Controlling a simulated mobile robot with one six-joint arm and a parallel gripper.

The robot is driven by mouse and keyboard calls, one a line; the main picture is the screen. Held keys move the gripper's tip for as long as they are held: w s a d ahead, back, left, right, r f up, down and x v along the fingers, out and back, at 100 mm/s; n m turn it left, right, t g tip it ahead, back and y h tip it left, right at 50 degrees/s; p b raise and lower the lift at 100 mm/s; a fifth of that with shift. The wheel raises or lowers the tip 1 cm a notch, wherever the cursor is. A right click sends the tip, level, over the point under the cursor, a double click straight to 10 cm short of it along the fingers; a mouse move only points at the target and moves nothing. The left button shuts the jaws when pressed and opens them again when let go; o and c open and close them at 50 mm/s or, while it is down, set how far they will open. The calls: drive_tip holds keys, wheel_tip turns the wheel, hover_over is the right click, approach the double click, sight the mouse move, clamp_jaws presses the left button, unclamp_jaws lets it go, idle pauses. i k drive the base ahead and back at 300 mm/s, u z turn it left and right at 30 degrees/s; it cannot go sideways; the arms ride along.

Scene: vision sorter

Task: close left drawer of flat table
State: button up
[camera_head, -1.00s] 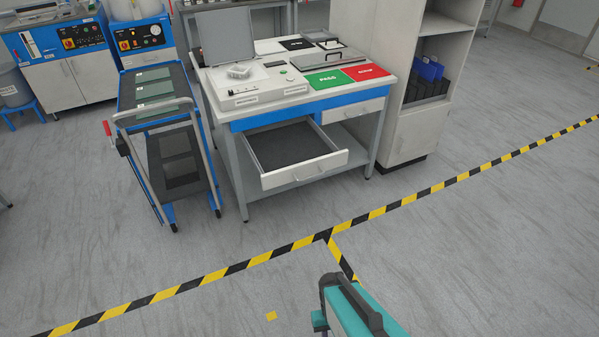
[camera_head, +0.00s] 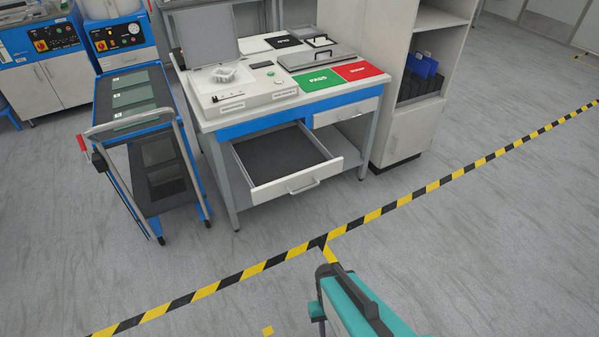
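The flat table (camera_head: 262,127) stands ahead, with a blue front band and a white top. Its left drawer (camera_head: 297,182) is pulled far out toward me. The drawer has a white front with a grey bar handle (camera_head: 303,187) and a dark, empty-looking floor. The right drawer (camera_head: 346,112) is shut. My gripper is outside the view. A teal and dark part at the bottom is my own body, well apart from the drawer.
A blue trolley (camera_head: 119,146) with a grey push handle stands close at the table's left. A white cabinet (camera_head: 407,134) stands at its right. Yellow-black floor tape (camera_head: 272,260) crosses in front. The grey floor before the drawer is clear.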

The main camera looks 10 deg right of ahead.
sight(278, 160)
drive_tip(key=i, duration=0.65)
drive_tip(key=u, duration=0.5)
drive_tip(key=k, duration=1.35)
drive_tip(key=u, duration=0.9)
drive_tip(key=i, duration=1.05)
drive_tip(key=z, duration=0.1)
